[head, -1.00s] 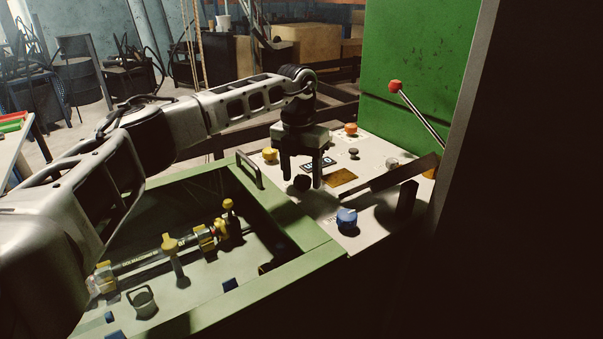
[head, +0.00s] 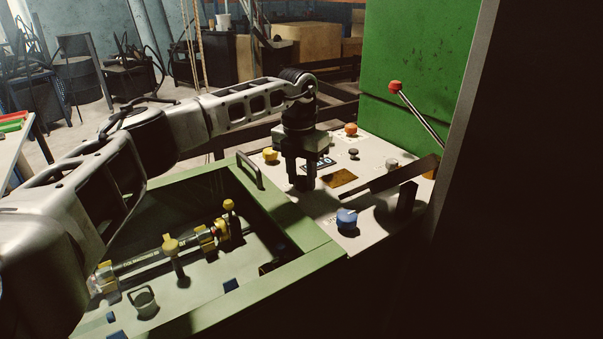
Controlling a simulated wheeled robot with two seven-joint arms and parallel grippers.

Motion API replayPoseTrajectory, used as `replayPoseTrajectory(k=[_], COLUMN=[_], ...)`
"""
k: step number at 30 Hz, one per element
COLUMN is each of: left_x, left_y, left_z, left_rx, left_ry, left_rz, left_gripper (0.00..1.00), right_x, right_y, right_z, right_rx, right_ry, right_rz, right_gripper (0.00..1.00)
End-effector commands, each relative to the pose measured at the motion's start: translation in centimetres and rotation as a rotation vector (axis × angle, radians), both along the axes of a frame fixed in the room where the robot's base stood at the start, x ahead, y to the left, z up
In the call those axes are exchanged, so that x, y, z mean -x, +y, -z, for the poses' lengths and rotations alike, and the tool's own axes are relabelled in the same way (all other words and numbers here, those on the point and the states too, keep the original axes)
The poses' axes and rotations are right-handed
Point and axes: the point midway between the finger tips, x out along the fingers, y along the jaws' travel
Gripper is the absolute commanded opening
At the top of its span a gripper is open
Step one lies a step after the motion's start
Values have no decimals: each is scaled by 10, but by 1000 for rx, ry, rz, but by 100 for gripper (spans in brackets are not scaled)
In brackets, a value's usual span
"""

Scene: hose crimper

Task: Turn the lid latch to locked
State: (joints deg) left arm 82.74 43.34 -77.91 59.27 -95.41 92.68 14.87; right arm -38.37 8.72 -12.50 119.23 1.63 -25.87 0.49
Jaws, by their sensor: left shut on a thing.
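My left gripper (head: 303,182) points straight down over the pale control panel (head: 375,212) of the green machine. Its dark fingers are shut on a small dark knob on the panel, just right of the green frame. The fingers hide most of this knob, so its turn angle cannot be read. I cannot tell for sure from its look that it is the lid latch. My right gripper is not in view.
Around the gripper stand a yellow knob (head: 270,155), an orange knob (head: 351,129), a blue knob (head: 347,218) and a red-tipped lever (head: 395,86). A dark bar (head: 385,177) crosses the panel's right side. The green-framed bay (head: 290,274) lies front left.

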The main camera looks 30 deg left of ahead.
Motion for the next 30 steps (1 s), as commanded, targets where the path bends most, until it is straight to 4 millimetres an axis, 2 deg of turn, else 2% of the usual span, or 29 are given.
replayPoseTrajectory(k=[10, 30], left_x=[-1, -3], left_y=[0, 0], left_z=[-3, -2], left_rx=[1, 1], left_ry=[-1, -5], left_rz=[279, 916], left_gripper=[11, 11], right_x=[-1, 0], right_y=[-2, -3], right_z=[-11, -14], right_rx=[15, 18], right_ry=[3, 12], right_rz=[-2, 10], right_gripper=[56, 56])
